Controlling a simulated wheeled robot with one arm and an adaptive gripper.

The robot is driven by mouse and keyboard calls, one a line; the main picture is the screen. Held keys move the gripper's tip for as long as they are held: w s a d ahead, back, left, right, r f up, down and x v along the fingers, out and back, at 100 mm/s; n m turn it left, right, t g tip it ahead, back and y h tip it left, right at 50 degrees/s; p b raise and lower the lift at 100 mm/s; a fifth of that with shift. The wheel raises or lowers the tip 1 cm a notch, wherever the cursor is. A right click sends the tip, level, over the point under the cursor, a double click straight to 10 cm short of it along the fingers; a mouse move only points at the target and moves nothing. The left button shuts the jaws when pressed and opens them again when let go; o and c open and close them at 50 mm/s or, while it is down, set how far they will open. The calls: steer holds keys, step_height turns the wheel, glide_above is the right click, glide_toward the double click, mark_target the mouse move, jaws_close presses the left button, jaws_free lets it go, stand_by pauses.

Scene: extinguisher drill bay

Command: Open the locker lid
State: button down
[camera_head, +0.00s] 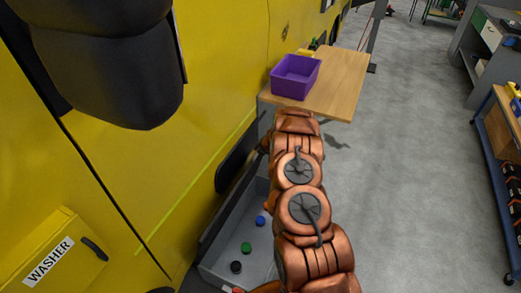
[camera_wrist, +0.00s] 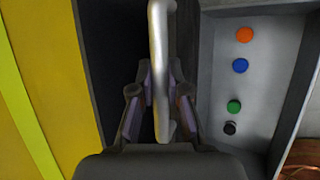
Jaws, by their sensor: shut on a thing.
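The grey locker (camera_head: 218,279) is low beside the yellow wall, its inside visible from above. In the wrist view, its grey interior (camera_wrist: 258,90) holds orange, blue, green and black round pieces. The dark lid (camera_wrist: 98,75) stands raised along the locker's wall side and carries a silver bar handle (camera_wrist: 158,60). My gripper (camera_wrist: 160,90) is shut on this handle, one finger on each side of the bar. In the head view my arm covers part of the locker, and the fingers and handle cannot be made out.
The yellow wall (camera_head: 225,70) runs close along the left. A yellow box marked WASHER (camera_head: 50,255) is at lower left. A wooden table (camera_head: 340,85) with a purple bin (camera_head: 295,76) stands beyond my arm. Grey floor (camera_head: 420,170) is clear to the right, up to a shelf rack (camera_head: 500,140).

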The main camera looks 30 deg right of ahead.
steer(key=c, duration=1.1)
jaws_free()
steer(key=shift+c, duration=0.2)
steer(key=shift+s+r, duration=0.1)
steer(key=v, duration=1.1)
steer(key=shift+s+r, duration=0.2)
steer(key=shift+r, duration=0.1)
